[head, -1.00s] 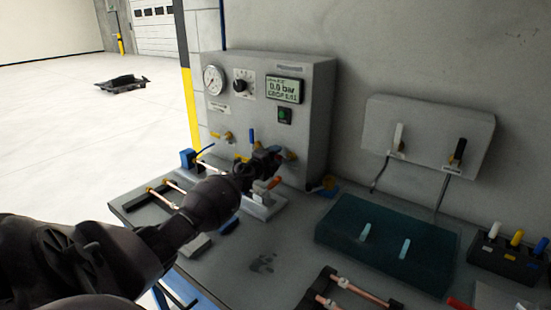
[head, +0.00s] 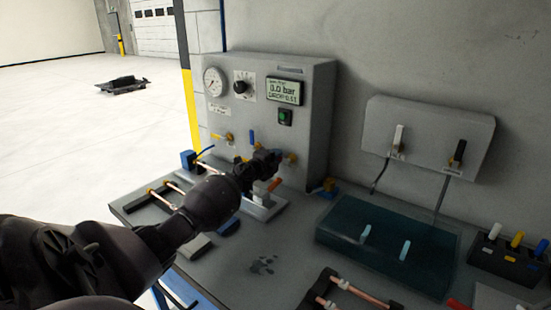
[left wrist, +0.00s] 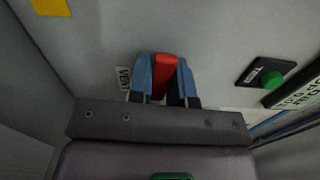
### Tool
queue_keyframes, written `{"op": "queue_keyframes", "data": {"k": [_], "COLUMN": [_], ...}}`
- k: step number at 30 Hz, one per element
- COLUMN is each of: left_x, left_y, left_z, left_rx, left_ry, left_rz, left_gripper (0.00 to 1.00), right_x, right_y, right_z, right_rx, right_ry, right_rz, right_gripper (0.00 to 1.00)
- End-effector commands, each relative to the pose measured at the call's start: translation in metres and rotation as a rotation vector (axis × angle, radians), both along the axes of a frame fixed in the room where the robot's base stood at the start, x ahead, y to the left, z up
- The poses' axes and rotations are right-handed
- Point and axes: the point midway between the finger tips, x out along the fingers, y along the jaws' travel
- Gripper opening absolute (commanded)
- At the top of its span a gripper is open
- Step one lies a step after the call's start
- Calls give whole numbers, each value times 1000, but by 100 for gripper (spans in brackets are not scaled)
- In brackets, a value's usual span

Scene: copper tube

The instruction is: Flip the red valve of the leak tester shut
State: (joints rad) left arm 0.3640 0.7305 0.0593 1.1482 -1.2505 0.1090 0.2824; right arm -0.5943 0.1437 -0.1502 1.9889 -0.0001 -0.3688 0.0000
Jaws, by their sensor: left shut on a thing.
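The leak tester (head: 318,110) is a grey box with a round gauge, a knob and a display, standing at the back of the bench. In the left wrist view the red valve (left wrist: 165,72) handle sits between the blue fingertips of my left gripper (left wrist: 165,80), which is shut on it. A label reading VENT lies just left of the fingers. In the head view my left gripper (head: 262,163) is at the lower front of the tester and hides the red handle. My right gripper is not in view.
A dark teal tray (head: 340,250) with two pale pieces lies right of the tester. A wall holder (head: 430,140) carries two torch-like tools. A rack with copper tubes (head: 350,292) lies at the front, and a block of coloured pens (head: 510,258) at the right.

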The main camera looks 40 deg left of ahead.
Motion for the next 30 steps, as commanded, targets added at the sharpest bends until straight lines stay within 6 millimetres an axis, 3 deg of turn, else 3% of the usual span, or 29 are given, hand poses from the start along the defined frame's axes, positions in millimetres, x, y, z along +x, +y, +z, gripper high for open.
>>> {"op": "queue_keyframes", "data": {"k": [30], "left_x": [2], "left_y": [-20], "left_z": [37], "left_rx": [906], "left_ry": [101], "left_rz": [-1], "left_gripper": [0], "right_x": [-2], "right_y": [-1], "right_z": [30], "right_rx": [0], "right_ry": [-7], "right_rz": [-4], "right_gripper": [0]}}
